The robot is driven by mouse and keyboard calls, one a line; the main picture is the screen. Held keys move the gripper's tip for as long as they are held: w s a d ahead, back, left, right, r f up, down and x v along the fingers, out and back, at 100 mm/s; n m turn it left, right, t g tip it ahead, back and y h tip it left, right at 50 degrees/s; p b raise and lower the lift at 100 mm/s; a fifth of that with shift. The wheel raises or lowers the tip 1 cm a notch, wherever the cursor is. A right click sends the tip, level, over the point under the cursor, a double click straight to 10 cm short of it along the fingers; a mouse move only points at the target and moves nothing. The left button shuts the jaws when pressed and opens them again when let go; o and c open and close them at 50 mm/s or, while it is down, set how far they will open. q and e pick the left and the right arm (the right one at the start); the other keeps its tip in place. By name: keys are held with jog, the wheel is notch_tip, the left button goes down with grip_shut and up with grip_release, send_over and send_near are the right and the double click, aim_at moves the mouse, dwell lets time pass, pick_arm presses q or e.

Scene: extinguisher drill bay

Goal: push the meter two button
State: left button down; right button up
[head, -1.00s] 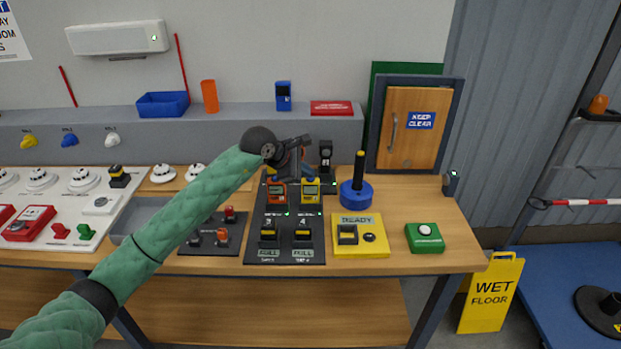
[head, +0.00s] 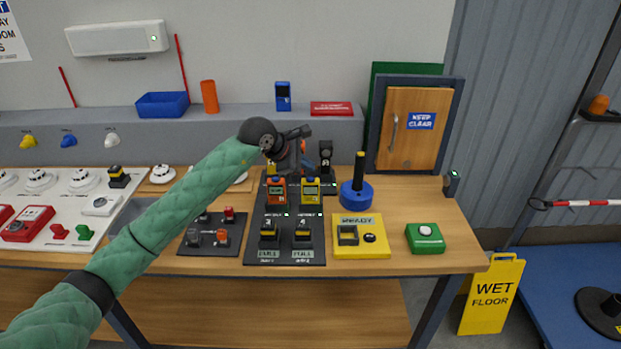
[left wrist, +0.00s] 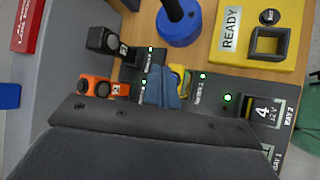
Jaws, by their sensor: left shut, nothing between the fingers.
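An orange meter (head: 277,190) and a yellow meter (head: 311,189) stand side by side on a black panel (head: 285,250). Small green lights show in front of them; the lettering there is too small to read surely. In the left wrist view the yellow meter (left wrist: 183,76) is partly hidden behind my blue fingertips. My left gripper (head: 305,168) is shut and empty, above the back of the panel, just behind the meters. Its fingertips also show in the left wrist view (left wrist: 161,88). I cannot tell whether they touch anything. My right gripper is not in view.
Behind the meters stand a black holder (head: 325,155) marked 2 and an orange one (left wrist: 100,87) marked 1. To the right are a blue base with a post (head: 356,193), a yellow box (head: 372,251) and a green button box (head: 425,238). A small switch board (head: 190,248) lies left.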

aim_at(307, 181)
pick_arm(q)
notch_tip(307, 181, up, 5)
jog(key=shift+f, duration=0.15)
dwell(0.3)
